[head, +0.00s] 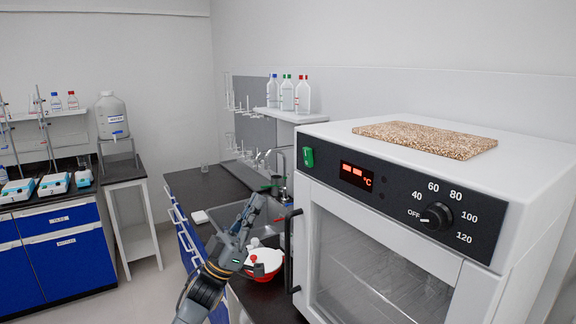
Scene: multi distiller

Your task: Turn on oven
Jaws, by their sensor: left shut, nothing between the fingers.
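The white oven (335,144) stands on the right with a glass door (370,270). Its dark panel carries a green switch (308,157), a red display (356,175) and a black dial (436,216). The dial's white mark points toward OFF, and the display is lit with red marks and °C. My left gripper (252,210) is shut and empty. It is left of the oven's black door handle (291,250), in front of the sink area, apart from the panel. My right gripper is not in view.
A red and white round vessel (264,262) sits on the dark counter close to my left gripper. A cork-like board (425,139) lies on top of the oven. Bottles (287,94) stand on a shelf behind. Blue cabinets (60,262) and a water container (112,116) are at left.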

